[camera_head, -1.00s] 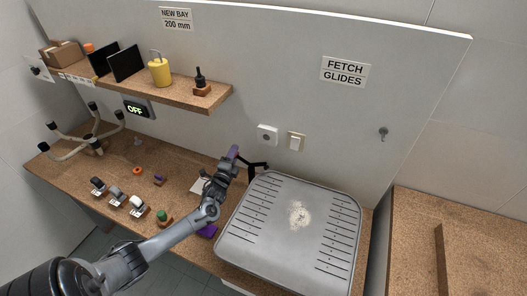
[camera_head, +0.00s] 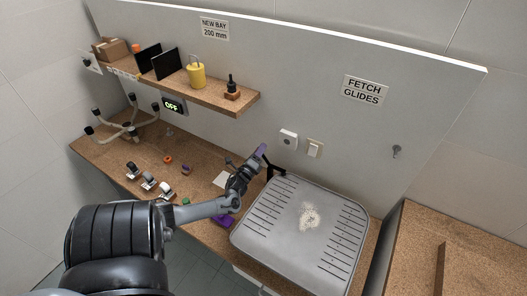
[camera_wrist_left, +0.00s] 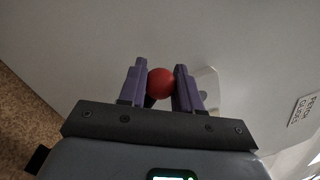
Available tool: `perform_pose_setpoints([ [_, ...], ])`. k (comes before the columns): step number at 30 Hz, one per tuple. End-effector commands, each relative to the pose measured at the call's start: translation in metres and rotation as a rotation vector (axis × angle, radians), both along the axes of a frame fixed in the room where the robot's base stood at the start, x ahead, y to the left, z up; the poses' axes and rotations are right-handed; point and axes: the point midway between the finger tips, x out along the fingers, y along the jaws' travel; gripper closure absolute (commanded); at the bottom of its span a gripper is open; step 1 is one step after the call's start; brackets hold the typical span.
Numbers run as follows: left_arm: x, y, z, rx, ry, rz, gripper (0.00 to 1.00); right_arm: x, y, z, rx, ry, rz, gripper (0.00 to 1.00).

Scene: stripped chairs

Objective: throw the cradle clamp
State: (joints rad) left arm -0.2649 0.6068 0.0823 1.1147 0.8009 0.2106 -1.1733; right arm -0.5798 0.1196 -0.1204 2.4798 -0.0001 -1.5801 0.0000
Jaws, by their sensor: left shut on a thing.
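My left gripper (camera_head: 263,150) has purple fingers and is at the back left corner of the grey slotted seat panel (camera_head: 330,205). In the left wrist view, the left gripper (camera_wrist_left: 160,70) is shut on a round red knob (camera_wrist_left: 160,83), with a finger on each side. A dark clamp (camera_head: 276,169) is at that corner, just right of the fingers in the head view. Its joint with the knob is hidden. The right gripper is not in view.
A wall shelf (camera_head: 215,97) holds a yellow canister (camera_head: 196,76) and dark panels. A chair base (camera_head: 125,130) lies at the bench's far left. Several small clips (camera_head: 148,180) stand along the bench's front. The right bench (camera_head: 470,245) looks mostly bare.

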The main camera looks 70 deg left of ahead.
Motion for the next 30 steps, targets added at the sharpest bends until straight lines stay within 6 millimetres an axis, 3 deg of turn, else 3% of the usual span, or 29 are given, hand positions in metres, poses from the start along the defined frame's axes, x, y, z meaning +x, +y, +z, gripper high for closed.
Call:
perform_pose_setpoints([
  [6, -0.002, 0.001, -0.002, -0.003, 0.004, 0.005, 1.0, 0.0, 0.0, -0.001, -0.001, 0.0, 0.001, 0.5],
  [7, -0.002, 0.001, -0.003, -0.003, 0.004, 0.005, 0.64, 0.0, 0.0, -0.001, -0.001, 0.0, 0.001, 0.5],
  [11, -0.001, 0.001, -0.003, -0.003, 0.005, 0.005, 0.44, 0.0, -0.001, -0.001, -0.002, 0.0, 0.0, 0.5],
  [23, -0.004, -0.003, -0.003, -0.003, 0.003, 0.001, 0.43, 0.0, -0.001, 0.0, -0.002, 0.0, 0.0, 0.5],
  [30, -0.027, -0.025, -0.009, -0.005, 0.005, 0.001, 0.43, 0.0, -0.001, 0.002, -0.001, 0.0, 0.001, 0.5],
])
